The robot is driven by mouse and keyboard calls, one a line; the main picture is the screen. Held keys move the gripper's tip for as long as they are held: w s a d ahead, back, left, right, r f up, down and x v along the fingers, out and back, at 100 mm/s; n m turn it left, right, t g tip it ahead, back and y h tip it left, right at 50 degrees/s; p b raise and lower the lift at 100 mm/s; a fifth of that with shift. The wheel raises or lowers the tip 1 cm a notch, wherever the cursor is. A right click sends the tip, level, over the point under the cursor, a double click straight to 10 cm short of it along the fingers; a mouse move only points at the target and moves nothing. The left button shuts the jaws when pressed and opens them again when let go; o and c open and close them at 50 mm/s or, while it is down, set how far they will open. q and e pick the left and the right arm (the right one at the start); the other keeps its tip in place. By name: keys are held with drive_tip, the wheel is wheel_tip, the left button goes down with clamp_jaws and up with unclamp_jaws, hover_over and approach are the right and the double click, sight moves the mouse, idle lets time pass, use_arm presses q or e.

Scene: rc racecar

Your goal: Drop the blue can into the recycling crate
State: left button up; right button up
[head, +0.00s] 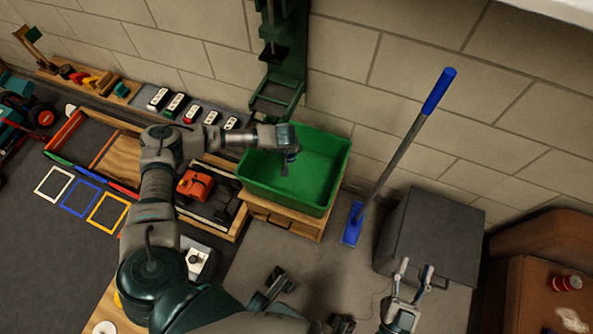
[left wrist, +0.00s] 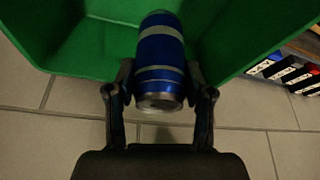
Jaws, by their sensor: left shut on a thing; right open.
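The green recycling crate (head: 322,179) stands on a wooden stand. My left gripper (head: 287,163) is over the crate's open top, near its back left side. In the left wrist view, the left gripper (left wrist: 159,85) is shut on the blue can (left wrist: 160,58), which has silver bands and a silver end. The can is between both fingers, with the green crate walls behind it. In the head view I cannot make out the can; the gripper hides it. My right gripper (head: 412,275) is open and empty at the lower right, in front of the grey box.
A blue-handled mop (head: 404,148) leans against the wall right of the crate. A grey box (head: 432,236) stands further right. A red can (head: 567,284) is on brown furniture at the far right. Wooden trays (head: 122,158) and several small packs lie to the left.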

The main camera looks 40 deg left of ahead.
use_arm(q)
wheel_tip(320, 180, down, 3)
drive_tip(key=shift+r+b, duration=0.1)
drive_tip(key=shift+b, duration=0.55)
drive_tip(key=shift+f, duration=0.2)
use_arm(e)
drive_tip(key=shift+s+d+r+m+t, duration=0.2)
drive_tip(key=shift+s+r+t, duration=0.55)
drive_tip(key=shift+r+t, duration=0.3)
drive_tip(key=shift+s+d+r+m+t, duration=0.1)
drive_tip(key=shift+s+r+m+t, duration=0.1)
drive_tip(key=shift+s+r+t, duration=0.7)
drive_tip(key=shift+w+t, duration=0.15)
drive_tip(key=shift+t, duration=0.1)
use_arm(q)
drive_tip(key=o, duration=0.9)
use_arm(e)
drive_tip(key=shift+w+a, duration=0.1)
drive_tip(key=shift+w, duration=0.05)
use_arm(q)
drive_tip(key=shift+r, duration=0.15)
drive_tip(key=v, duration=1.1)
drive_tip(key=shift+s+d+r, duration=0.1)
drive_tip(key=shift+s+r, duration=0.1)
drive_tip(key=shift+r, duration=0.05)
